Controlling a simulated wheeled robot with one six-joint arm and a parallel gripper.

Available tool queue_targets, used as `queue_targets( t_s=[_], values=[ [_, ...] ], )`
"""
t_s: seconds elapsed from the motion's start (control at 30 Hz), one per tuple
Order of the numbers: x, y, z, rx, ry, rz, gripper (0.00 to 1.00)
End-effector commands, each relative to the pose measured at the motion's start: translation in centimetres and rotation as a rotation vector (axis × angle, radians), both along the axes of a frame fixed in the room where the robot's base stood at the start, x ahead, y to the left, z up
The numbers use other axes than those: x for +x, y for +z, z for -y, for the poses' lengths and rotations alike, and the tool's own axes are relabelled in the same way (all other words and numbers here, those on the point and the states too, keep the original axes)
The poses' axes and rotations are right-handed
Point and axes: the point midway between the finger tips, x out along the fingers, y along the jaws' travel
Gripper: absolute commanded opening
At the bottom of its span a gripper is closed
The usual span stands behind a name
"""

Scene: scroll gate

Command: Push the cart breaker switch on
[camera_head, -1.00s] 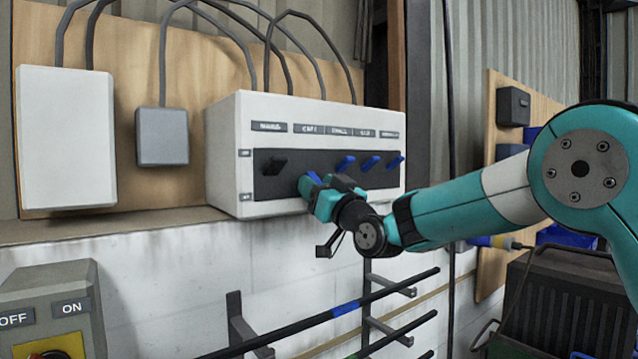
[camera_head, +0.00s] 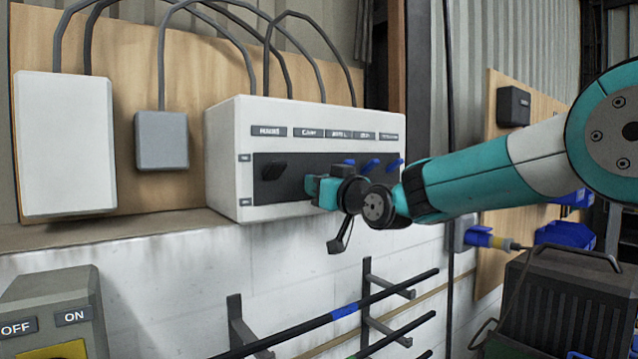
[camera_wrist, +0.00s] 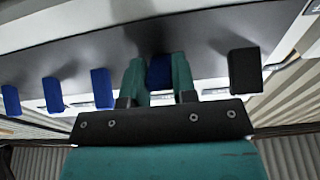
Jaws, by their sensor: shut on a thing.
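The white breaker box (camera_head: 222,150) hangs on a wooden board, with a row of labels above a dark switch panel (camera_head: 300,167). A black lever (camera_head: 273,170) is at the panel's left end, and several blue levers (camera_head: 371,165) stand to its right. My gripper (camera_head: 314,187) is at the panel, below the second label from the left, which appears to read CART. In the wrist view, my gripper (camera_wrist: 159,78) is shut on a blue lever (camera_wrist: 159,72), one finger on each side. The black lever (camera_wrist: 245,70) is to its right. In the head view my gripper hides the held lever.
A free blue lever (camera_wrist: 102,88) is close left of my fingers in the wrist view. A grey OFF/ON box (camera_head: 50,300) stands at lower left. Rods on a rack (camera_head: 345,312) lie below the breaker box. A dark machine (camera_head: 560,300) is at lower right.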

Motion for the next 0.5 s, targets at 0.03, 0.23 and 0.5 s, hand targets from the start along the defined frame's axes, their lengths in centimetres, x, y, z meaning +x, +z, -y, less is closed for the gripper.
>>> queue_targets(
  t_s=[0.03,0.23,0.5],
  values=[
    [-0.1,0.7,0.1,-0.024,-0.001,-0.033,0.02],
    [-0.1,1.5,0.1,-0.129,-0.001,-0.189,0.02],
    [0.0,2.5,0.1,-0.267,-0.001,-0.394,0.02]
  ],
)
